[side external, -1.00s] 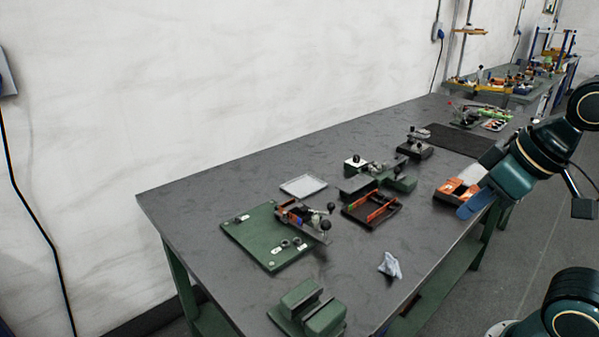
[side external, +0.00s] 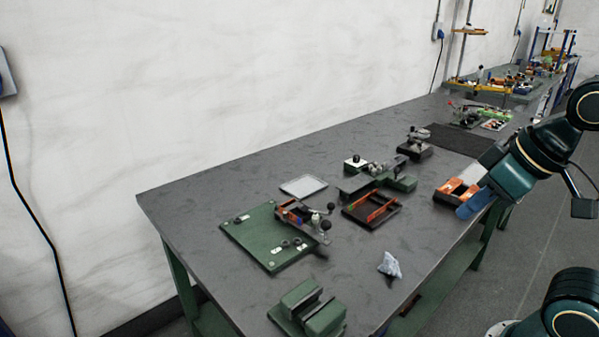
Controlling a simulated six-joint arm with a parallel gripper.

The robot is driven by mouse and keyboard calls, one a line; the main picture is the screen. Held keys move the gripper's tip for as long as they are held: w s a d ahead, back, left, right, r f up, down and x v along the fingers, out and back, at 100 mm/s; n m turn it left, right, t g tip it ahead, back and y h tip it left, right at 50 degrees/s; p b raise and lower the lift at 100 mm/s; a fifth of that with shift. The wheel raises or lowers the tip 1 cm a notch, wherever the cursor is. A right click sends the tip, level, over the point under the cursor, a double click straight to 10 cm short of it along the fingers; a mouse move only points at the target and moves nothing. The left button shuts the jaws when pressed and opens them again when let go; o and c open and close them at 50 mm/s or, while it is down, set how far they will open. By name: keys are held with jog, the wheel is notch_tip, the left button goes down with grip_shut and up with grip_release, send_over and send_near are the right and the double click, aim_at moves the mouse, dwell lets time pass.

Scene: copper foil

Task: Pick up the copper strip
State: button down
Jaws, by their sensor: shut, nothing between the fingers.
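Thin orange-copper strips (side external: 381,212) lie in a dark, shallow tray (side external: 358,221) near the middle of the bench. I cannot tell which one is the copper strip. My gripper (side external: 470,208) is at the right edge of the bench, beside an orange and dark box (side external: 453,188), to the right of the tray and apart from it. Its blue fingers look closed and hold nothing. The box is partly hidden behind the gripper.
A green board (side external: 262,240) with a clamp fixture (side external: 298,213) stands left of the tray. A green block (side external: 313,308) is at the front, and a crumpled cloth (side external: 390,265) lies near the edge. A white plate (side external: 303,186) lies behind. Bare bench surrounds the cloth.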

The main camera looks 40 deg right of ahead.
jog(key=c, duration=1.6)
grip_release()
jog(key=w+r+g, duration=0.1)
jog(key=w+r, duration=0.4)
jog(key=w, duration=0.6)
jog(key=g, duration=0.5)
send_over(290, 216)
notch_tip(290, 216, down, 14)
jog(key=shift+n, duration=0.4)
jog(key=shift+s+d+f, duration=0.1)
jog(key=shift+s+f, duration=0.05)
jog(key=shift+f, duration=1.25)
jog(key=shift+s+d+f, duration=0.1)
jog(key=shift+s+f, duration=0.1)
jog(key=shift+f, duration=1.2)
jog(key=shift+s+d+f, duration=0.1)
jog(key=shift+s+f, duration=0.05)
jog(key=shift+f, duration=1.25)
